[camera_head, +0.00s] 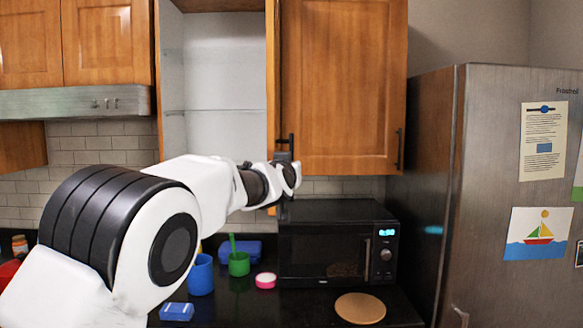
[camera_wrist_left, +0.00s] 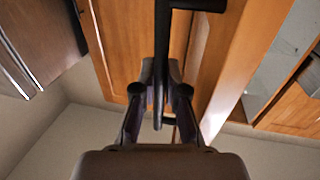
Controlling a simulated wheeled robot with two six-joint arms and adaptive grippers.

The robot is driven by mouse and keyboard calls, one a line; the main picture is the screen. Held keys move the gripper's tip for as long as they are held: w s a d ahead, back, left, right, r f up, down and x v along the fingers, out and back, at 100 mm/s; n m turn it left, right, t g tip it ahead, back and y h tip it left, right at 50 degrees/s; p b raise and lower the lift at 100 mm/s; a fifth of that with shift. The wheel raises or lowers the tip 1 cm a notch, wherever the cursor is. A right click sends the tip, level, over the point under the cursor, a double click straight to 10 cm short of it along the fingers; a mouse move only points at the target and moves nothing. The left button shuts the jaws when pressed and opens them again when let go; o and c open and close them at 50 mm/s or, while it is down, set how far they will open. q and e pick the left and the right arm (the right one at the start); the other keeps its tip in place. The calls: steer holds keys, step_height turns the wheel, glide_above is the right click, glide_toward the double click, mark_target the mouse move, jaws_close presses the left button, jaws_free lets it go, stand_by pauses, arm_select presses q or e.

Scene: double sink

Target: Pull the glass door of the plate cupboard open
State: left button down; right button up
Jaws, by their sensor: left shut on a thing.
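The plate cupboard (camera_head: 215,80) is the upper unit left of the wooden door; its pale interior and one shelf line show, with no plates visible there. Its door (camera_head: 272,60) appears as a narrow wooden strip, seen nearly edge-on and standing out toward me. The dark bar handle (camera_head: 286,143) is on this door and also shows in the left wrist view (camera_wrist_left: 163,50). My left gripper (camera_wrist_left: 160,100) is shut on the handle, with its fingers on either side of the bar. In the head view, my arm partly hides the grip. My right gripper is not in view.
A closed wooden cupboard door (camera_head: 340,85) is to the right, above a black microwave (camera_head: 325,250). A steel fridge (camera_head: 510,220) stands further right. Blue cup (camera_head: 201,275), green cup (camera_head: 239,264) and a round board (camera_head: 360,308) are on the dark counter.

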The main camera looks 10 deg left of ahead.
arm_select(q)
steer(key=c, duration=1.5)
jaws_free()
steer(key=shift+w+a+f, duration=0.1)
steer(key=shift+a, duration=0.1)
steer(key=s, duration=1.2)
steer(key=shift+w+d+f, duration=0.1)
